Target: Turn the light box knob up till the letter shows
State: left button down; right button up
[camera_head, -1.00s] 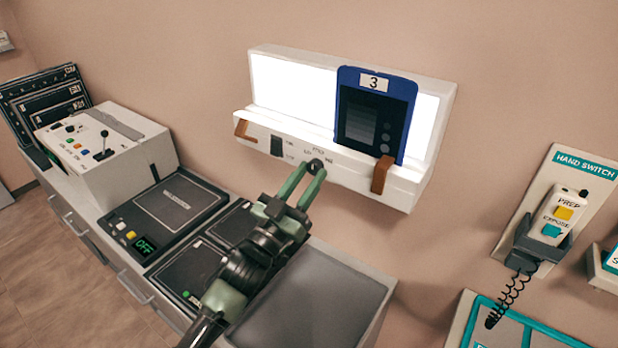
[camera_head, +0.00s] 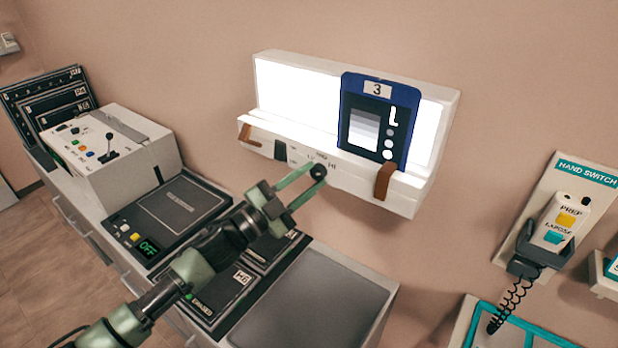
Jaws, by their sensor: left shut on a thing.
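The white light box (camera_head: 420,195) is on the wall, its panel (camera_head: 284,88) glowing bright. A blue-framed film (camera_head: 352,83) marked 3 stands against the panel at the right, behind a brown clip (camera_head: 384,181). A white letter L (camera_head: 393,116) shows on the film, above several white and grey dots and a graded grey square. The small black knob (camera_head: 318,172) sits on the box's front ledge. My left gripper (camera_head: 312,175) is shut on the knob, its green fingers reaching in from the lower left. My right gripper is not in view.
A hand switch (camera_head: 560,225) with a coiled cord hangs at the right. The wall between is bare.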

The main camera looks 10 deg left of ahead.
pick_arm(q)
jog(key=shift+m, duration=0.7)
jog(key=c, duration=1.1)
grip_release()
jog(key=shift+o, duration=0.2)
jog(key=shift+s+a+f, duration=0.25)
jog(key=shift+s, duration=0.05)
jog(key=b+v, duration=0.3)
jog(key=v, duration=0.4)
jog(key=shift+r, duration=0.25)
